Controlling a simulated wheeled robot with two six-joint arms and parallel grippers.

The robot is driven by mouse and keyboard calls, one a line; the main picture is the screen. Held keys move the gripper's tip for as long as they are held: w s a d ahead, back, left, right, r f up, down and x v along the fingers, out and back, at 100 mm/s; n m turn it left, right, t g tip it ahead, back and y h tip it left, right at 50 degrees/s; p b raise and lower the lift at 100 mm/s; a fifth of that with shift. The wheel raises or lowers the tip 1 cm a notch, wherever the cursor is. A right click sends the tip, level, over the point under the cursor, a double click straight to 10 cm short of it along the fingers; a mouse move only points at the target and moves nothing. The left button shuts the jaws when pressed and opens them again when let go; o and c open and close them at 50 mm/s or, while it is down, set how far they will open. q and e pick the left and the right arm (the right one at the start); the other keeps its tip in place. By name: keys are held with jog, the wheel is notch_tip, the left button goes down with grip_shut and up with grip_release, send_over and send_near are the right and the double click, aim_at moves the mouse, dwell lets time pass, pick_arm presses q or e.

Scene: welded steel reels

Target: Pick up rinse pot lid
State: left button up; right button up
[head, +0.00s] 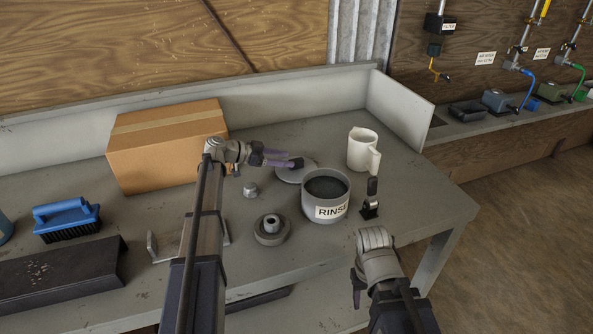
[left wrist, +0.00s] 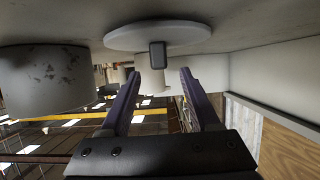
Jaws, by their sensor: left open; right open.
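The rinse pot lid (head: 297,173), a flat grey disc, lies on the bench behind the pot marked RINSE (head: 310,207). My left gripper (head: 292,161) is open at the lid, its purple fingers pointing right. In the left wrist view, which is upside down, the lid (left wrist: 125,36) and its dark knob (left wrist: 157,55) are just beyond the open fingers (left wrist: 160,88). The knob lies between the finger lines; I see no grip on it. The open pot also shows there (left wrist: 40,85). My right gripper (head: 362,285) is low at the right, its fingers mostly hidden.
A white mug (head: 362,149) stands right of the lid. A small black stand (head: 370,207) is right of the pot. A round grey part (head: 271,230) and a small fitting (head: 250,190) lie left of it. A cardboard box (head: 165,150) is behind my left arm.

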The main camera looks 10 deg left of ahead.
aim_at(294, 160)
pick_arm(q)
jog(key=shift+b+x, duration=1.05)
jog(key=shift+x, duration=1.5)
grip_shut()
